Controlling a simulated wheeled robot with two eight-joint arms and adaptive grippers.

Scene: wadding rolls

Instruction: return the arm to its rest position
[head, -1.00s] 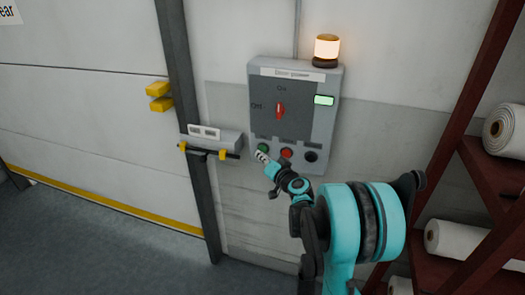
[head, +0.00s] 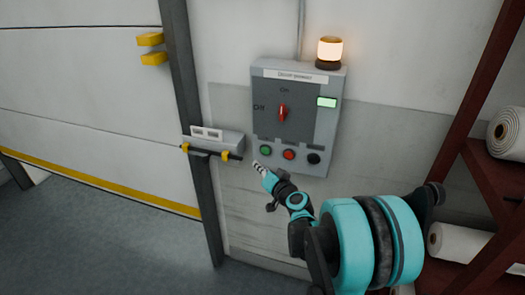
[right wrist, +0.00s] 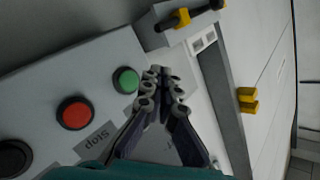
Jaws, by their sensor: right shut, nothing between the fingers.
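My right gripper (head: 257,165) is shut and empty. In the head view its tip is just below and left of the green button (head: 265,150) on the grey control box (head: 262,95). In the right wrist view the closed fingers (right wrist: 160,75) show beside the green button (right wrist: 126,80), with a gap between them. The red button (head: 289,155) and a black button (head: 313,158) sit to the right of the green one. The red rotary switch (head: 282,112) stands upright, pointing to On. My left gripper is not in view.
A latch unit with a black bar (head: 212,150) is mounted left of the box, near the dark door post. An orange lamp (head: 329,52) glows on the box top. A dark red rack (head: 478,165) with white rolls (head: 507,130) stands at the right.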

